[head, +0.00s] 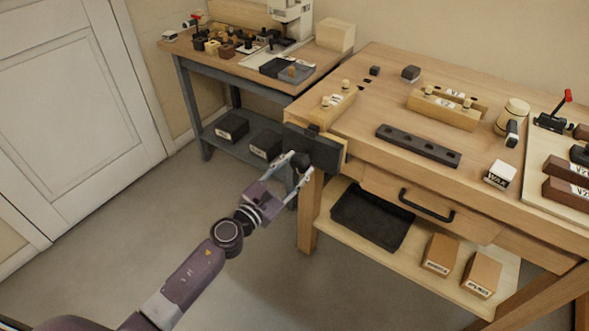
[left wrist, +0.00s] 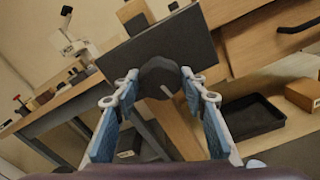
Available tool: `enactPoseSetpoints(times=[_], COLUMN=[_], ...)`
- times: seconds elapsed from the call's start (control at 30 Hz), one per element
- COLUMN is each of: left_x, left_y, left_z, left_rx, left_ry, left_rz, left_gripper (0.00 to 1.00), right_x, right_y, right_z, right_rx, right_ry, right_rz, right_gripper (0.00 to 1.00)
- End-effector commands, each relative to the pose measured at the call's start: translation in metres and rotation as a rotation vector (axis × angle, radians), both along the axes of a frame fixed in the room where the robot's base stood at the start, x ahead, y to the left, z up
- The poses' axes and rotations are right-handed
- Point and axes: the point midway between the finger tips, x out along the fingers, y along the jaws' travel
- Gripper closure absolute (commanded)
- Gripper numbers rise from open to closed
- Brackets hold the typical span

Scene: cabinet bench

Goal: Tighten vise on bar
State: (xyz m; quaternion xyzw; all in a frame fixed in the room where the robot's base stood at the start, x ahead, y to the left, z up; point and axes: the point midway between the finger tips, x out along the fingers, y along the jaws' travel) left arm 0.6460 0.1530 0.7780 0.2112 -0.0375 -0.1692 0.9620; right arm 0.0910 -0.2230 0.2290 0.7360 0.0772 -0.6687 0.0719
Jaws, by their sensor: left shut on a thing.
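The vise is on the left end of the right-hand workbench. Its dark front jaw plate (head: 318,150) also shows in the left wrist view (left wrist: 165,45). My left gripper (head: 296,166) is at the plate's outer face, shut on the dark round vise knob (head: 301,161). In the left wrist view the knob (left wrist: 160,76) sits between the two fingers (left wrist: 160,88). A small dark piece (head: 313,128) shows at the plate's top edge; I cannot tell whether it is the bar. A dark bar with holes (head: 418,146) lies on the benchtop. My right gripper is not in view.
A wooden block with pegs (head: 335,106) is on the benchtop just behind the vise. Below are a drawer with a dark handle (head: 427,205) and a shelf with a black tray (head: 372,217). A second bench (head: 225,62) stands behind. The floor at left is clear.

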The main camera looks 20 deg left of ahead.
Motion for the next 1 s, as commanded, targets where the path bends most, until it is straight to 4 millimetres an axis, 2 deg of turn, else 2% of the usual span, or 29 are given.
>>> enactPoseSetpoints(times=[0.27,0.5,0.73,0.77,0.87,1.0], left_x=[-0.0004,0.0004,0.0004,0.0004,0.0005,0.0006], left_y=[0.0006,0.0003,0.0003,0.0003,0.0001,-0.0001], left_z=[-0.0023,-0.0022,-0.0023,-0.0022,-0.0018,-0.0013], left_rx=[0.017,0.269,0.288,0.288,0.287,0.286], left_ry=[-0.002,-0.094,-0.1,-0.1,-0.101,-0.101], left_rz=[0.001,-0.001,0.0,0.0,0.001,0.0], left_gripper=[0.82,0.82,0.82,0.58,0.47,0.46], right_x=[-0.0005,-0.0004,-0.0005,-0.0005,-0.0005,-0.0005], right_y=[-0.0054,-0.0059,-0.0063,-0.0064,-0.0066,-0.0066], right_z=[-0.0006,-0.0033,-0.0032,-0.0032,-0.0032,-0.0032], right_rx=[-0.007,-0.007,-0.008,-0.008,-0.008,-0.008], right_ry=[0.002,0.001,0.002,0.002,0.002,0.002], right_rz=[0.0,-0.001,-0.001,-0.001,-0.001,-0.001], right_gripper=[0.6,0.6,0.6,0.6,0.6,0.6])
